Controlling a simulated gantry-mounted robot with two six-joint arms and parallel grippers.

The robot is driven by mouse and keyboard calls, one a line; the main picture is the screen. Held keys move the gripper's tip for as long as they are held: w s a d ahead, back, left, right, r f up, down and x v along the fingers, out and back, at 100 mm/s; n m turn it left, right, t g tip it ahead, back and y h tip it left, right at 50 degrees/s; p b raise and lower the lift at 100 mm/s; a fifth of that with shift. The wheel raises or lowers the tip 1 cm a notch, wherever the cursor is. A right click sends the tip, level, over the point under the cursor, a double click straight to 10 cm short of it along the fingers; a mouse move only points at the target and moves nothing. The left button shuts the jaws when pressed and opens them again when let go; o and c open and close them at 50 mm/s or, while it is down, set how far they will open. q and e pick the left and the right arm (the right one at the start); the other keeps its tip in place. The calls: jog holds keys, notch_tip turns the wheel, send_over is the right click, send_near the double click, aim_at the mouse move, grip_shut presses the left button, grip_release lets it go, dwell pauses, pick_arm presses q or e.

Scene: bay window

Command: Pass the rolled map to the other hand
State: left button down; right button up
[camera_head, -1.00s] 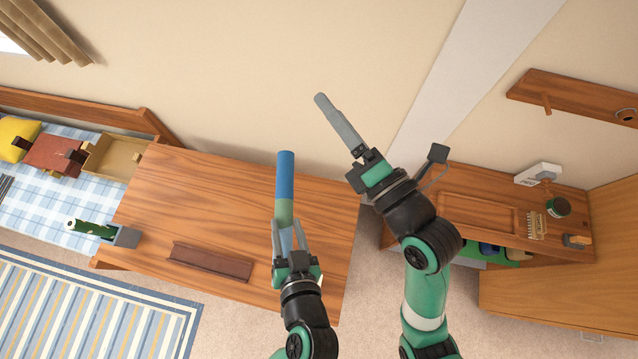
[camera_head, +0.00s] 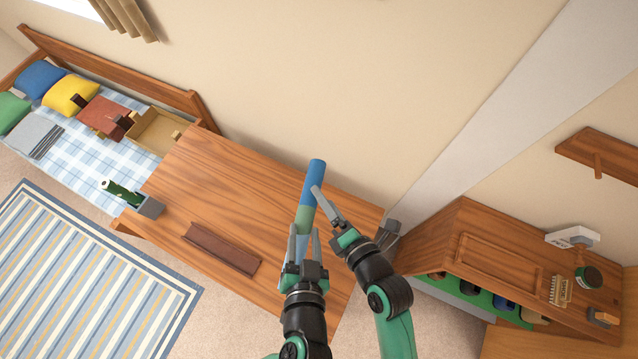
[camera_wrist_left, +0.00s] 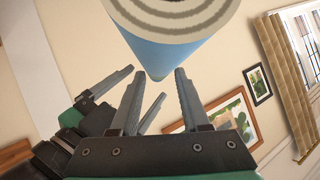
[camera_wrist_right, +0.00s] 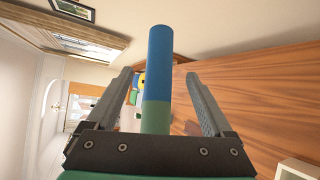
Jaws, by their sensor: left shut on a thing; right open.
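The rolled map (camera_head: 313,172) is a tube with a blue upper part, a green middle and a light blue lower part. My left gripper (camera_head: 304,232) is shut on its lower part and holds it up in front of the desk. The left wrist view shows the map's layered spiral end (camera_wrist_left: 172,12) close to the camera. My right gripper (camera_head: 320,192) is open at the map's upper half. In the right wrist view, the map's blue and green parts (camera_wrist_right: 158,70) lie between the two spread fingers, with gaps showing on both sides.
The wooden desk (camera_head: 210,165) holds a brown trough (camera_head: 222,248) and a grey holder (camera_head: 152,207) with a green tube (camera_head: 120,190). A wooden cabinet (camera_head: 495,250) stands to the right. A bed with cushions and an open box (camera_head: 158,130) is at the left.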

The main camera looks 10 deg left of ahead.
jog(key=x, duration=0.6)
jog(key=shift+w+a+f, duration=0.1)
jog(key=shift+w+a, duration=0.05)
grip_shut()
pick_arm(q)
jog(key=shift+c, duration=1.5)
grip_release()
